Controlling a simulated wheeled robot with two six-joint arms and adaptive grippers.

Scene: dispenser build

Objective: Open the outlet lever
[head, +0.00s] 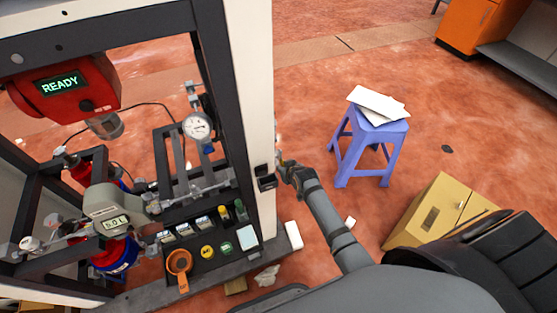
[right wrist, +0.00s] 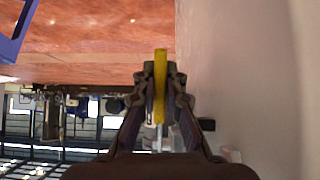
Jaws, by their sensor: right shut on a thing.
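A yellow lever (right wrist: 160,85) stands between the fingers of my right gripper (right wrist: 160,100) in the right wrist view, its tip showing beyond them. I take it to be the outlet lever. The gripper is shut on it, beside a pale wall-like surface (right wrist: 240,80). In the head view my right gripper (head: 284,168) is at the outer side of the dispenser's white post (head: 248,100), and I cannot make out the lever there. How far the lever is turned, and the valve under it, cannot be told. My left gripper is not in view.
Floor between is mostly clear.

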